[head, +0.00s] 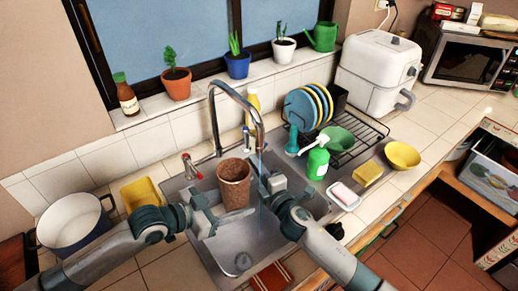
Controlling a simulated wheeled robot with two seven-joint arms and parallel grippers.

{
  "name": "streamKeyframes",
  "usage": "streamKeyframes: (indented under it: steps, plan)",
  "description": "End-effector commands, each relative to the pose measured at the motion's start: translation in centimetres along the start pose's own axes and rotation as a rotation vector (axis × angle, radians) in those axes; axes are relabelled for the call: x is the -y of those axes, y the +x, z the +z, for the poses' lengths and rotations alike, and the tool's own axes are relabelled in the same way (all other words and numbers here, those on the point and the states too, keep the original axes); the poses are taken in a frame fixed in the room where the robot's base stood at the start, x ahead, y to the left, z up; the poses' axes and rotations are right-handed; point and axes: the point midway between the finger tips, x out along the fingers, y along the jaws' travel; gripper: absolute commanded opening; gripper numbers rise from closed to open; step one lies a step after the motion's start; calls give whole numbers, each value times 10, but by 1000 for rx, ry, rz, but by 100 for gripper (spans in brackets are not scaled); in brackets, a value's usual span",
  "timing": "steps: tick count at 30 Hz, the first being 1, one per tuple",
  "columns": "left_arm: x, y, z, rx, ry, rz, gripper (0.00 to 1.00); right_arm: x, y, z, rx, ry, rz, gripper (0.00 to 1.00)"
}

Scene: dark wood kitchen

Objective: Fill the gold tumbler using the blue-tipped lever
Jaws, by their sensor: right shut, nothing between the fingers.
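The gold tumbler (235,182), brownish and speckled, is upright at the sink, just left of the faucet's outlet. My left gripper (226,216) is at its lower part, with a finger across its front; it appears shut on the tumbler. The blue-tipped lever (246,140) stands right of the curved faucet (213,112); the red-tipped lever (190,166) is to its left. My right gripper (268,172) is shut and empty, below and right of the blue-tipped lever, apart from it. A faint pale streak shows under the outlet. The inside of the tumbler is too dark to tell its contents.
The metal sink (262,238) is open below the grippers. A green soap bottle (317,161), a soap dish (344,196) and a dish rack (352,150) stand on the right. A white pot (74,228) and a yellow container (144,194) are on the left.

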Motion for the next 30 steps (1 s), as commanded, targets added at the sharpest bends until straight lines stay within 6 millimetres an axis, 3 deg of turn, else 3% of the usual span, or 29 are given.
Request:
streamKeyframes:
  steps: [8, 9, 16, 30]
  plan:
    - [0, 0, -1, -2, 1, 0, 20, -1, 49, 0, 0, 0, 1, 0]
    - [0, 0, -1, -2, 1, 0, 20, 0, 48, 10, 3, -3, -1, 0]
    - [0, 0, -1, -2, 1, 0, 20, 0, 54, 33, 1, -1, 0, 0]
    - [0, 0, -1, -2, 1, 0, 20, 0, 55, 40, 0, 0, 0, 0]
